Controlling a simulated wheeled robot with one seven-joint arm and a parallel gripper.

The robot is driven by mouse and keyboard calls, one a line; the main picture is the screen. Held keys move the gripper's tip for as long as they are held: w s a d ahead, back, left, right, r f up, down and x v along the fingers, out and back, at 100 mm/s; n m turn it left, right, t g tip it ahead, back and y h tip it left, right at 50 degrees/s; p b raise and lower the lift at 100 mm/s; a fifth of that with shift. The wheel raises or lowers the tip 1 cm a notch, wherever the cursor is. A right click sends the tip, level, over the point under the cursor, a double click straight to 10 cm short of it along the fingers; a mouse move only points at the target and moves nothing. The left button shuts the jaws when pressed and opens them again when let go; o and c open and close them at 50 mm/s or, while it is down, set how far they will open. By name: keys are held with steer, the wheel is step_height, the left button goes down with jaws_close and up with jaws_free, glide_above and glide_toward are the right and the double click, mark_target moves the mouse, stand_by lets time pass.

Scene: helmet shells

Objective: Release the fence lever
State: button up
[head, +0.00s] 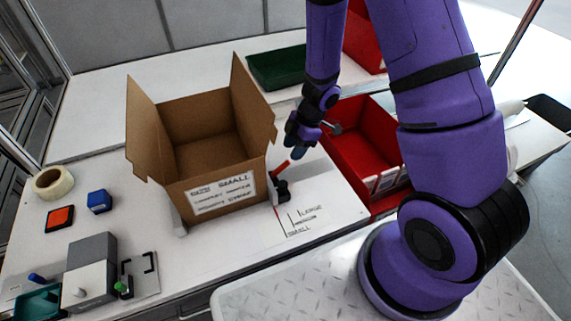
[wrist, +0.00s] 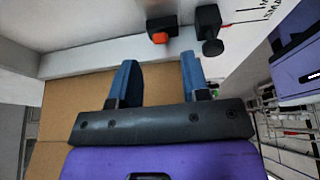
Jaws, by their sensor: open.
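The fence lever (head: 280,168) is a small red handle on a black base (head: 283,191), at the right front corner of the cardboard box. In the wrist view the red-orange lever end (wrist: 160,37) shows on a black block, beyond the fingertips. My gripper (head: 299,154) hangs just above and to the right of the lever in the head view. In the wrist view its two blue fingers (wrist: 160,72) are apart with nothing between them. The lever looks clear of both fingers. A pale fence bar (wrist: 110,57) runs beside the box.
The open cardboard box (head: 223,193) stands left of the lever with its flaps up. A red bin (head: 352,155) is close on the right. A marked label (head: 300,219) lies in front. A tape roll (head: 52,183) and a blue block (head: 99,201) are at left.

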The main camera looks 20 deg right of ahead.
mark_target(286, 162)
steer(key=x, duration=0.6)
steer(key=shift+a+f, duration=0.15)
steer(key=shift+f, duration=0.25)
jaws_close()
